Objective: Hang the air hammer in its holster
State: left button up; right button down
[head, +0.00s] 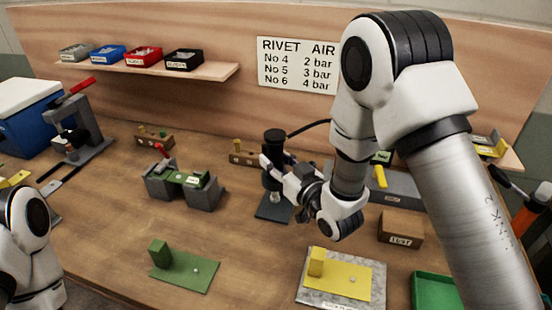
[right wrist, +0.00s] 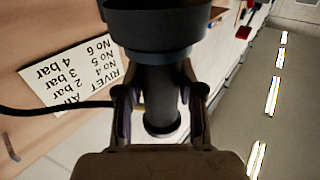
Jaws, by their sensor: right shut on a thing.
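The air hammer (head: 274,143) is a dark upright tool with a black hose running from its upper part toward the back right. My right gripper (head: 268,165) is shut on its body from the side. In the right wrist view the fingers (right wrist: 160,100) stand on both sides of the dark cylinder (right wrist: 162,85). Below it, a wide dark collar and a pale metal tip show above a dark square base plate (head: 270,208), which may be the holster's foot. I cannot tell whether the tool is seated or held just above. My left gripper is out of view.
A grey fixture (head: 185,185) with a green piece stands to the left. A green plate (head: 185,270) and a yellow plate (head: 345,278) lie in front. A cardboard box (head: 401,228) and a green tray (head: 435,290) are at the right. Open wood lies between them.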

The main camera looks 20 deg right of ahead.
jog(key=c, duration=0.6)
grip_release()
jog(key=shift+c, duration=0.2)
jog(key=shift+s, duration=0.1)
jog(key=shift+f, duration=0.15)
